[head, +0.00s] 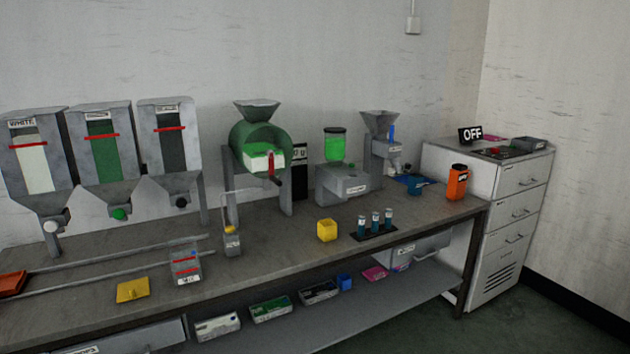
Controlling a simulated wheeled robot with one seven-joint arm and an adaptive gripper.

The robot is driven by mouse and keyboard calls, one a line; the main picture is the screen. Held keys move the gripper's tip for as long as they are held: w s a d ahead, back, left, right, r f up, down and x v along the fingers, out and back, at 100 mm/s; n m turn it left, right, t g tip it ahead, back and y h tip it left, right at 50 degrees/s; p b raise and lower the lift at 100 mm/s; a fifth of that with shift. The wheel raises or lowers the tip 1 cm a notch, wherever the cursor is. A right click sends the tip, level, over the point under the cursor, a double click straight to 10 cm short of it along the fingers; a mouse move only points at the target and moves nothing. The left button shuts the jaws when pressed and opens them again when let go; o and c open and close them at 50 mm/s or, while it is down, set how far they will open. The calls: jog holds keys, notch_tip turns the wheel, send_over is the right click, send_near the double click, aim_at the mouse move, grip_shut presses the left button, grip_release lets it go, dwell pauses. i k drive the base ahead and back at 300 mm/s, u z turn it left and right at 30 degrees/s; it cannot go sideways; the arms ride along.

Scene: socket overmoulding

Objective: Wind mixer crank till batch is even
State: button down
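The mixer (246,138) is a green drum on grey legs near the middle of the bench, with a grey hopper (257,110) above it. Its front opening shows a batch of bright green and white material (263,156); the two colours look separate, though the detail is small. My gripper and arm are not in this view.
Three labelled bins (100,150) stand at the left. An orange canister (457,183) is at the right end.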

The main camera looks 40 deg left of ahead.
aim_at(269, 152)
jog(key=k, duration=0.95)
jog(key=u, duration=1.2)
jog(key=i, duration=0.5)
jog(key=u, duration=0.05)
